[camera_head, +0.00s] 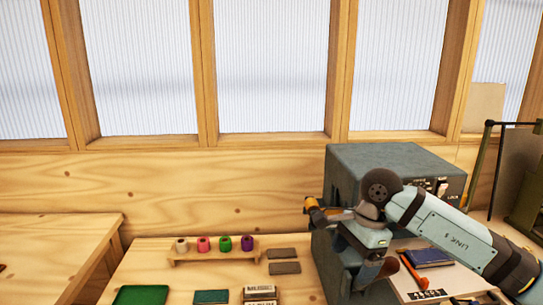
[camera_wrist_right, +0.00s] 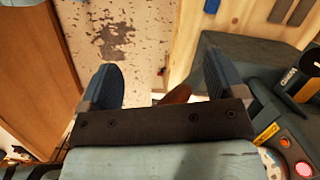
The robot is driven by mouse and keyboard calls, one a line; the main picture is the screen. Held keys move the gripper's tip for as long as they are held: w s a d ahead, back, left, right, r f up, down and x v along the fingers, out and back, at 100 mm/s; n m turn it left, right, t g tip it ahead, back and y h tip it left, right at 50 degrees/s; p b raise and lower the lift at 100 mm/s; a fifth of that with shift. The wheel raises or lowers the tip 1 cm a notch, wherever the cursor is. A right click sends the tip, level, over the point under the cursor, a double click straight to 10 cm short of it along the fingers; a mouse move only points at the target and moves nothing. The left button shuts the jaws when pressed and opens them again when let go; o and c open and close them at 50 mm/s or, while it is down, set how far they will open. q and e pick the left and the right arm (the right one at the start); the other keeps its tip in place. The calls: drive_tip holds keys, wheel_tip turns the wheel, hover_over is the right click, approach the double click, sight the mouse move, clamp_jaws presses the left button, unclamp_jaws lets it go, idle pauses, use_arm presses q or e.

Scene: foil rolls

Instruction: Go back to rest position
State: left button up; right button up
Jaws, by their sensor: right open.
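My right gripper (camera_head: 372,268) hangs at the end of my arm, which comes in from the right. It is in front of the grey box-shaped machine (camera_head: 345,160). In the right wrist view, the two blue finger pads of the gripper (camera_wrist_right: 162,80) stand wide apart. A reddish-brown item (camera_wrist_right: 177,94) shows behind the gap; I cannot tell that anything is held. My left gripper is not in view.
A small wooden rack (camera_head: 215,256) holds several coloured rolls. Flat grey blocks (camera_head: 284,268), a green tray (camera_head: 140,296) and stacked boxes (camera_head: 260,293) lie nearby. Free bench shows around the rack.

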drive_tip(key=s+a+f+m+t+y, duration=0.1)
drive_tip(key=s+a+f+m+y, duration=0.3)
drive_tip(key=m+y, duration=0.35)
drive_tip(key=s+a+f+m+y, duration=0.2)
drive_tip(key=s+f+m+y, duration=0.35)
drive_tip(key=y, duration=0.25)
drive_tip(key=s+d+f+m+t+h, duration=0.3)
drive_tip(key=d+f+m+t+h, duration=0.7)
drive_tip(key=m, duration=1.5)
drive_tip(key=s+d+f+m+h, duration=0.5)
drive_tip(key=s+d+f+m, duration=0.8)
drive_tip(key=f, duration=0.4)
drive_tip(key=a+r+m+p, duration=0.3)
drive_tip(key=a+r+m, duration=0.1)
drive_tip(key=a, duration=0.9)
drive_tip(key=shift+s+a+t, duration=0.3)
drive_tip(key=shift+a, duration=0.1)
